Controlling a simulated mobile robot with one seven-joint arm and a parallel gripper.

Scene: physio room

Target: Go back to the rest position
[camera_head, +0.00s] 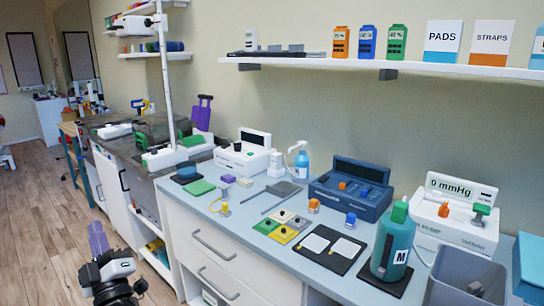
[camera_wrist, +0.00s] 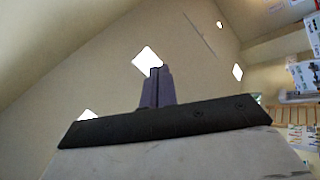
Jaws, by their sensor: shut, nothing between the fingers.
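My gripper (camera_head: 97,232) shows at the lower left of the head view, with purple fingers pointing up. It is over the wooden floor, to the left of the counter and apart from it. In the wrist view the fingers (camera_wrist: 157,75) are together with nothing between them, and they point up toward the pale ceiling. My gripper touches nothing in either view.
The white-topped counter (camera_head: 221,222) holds a blue device (camera_head: 350,190), a green bottle (camera_head: 390,242), a grey bin (camera_head: 466,276) and a pump unit (camera_head: 452,216). A wall shelf (camera_head: 420,68) runs above. The wooden floor (camera_head: 40,200) at left is clear.

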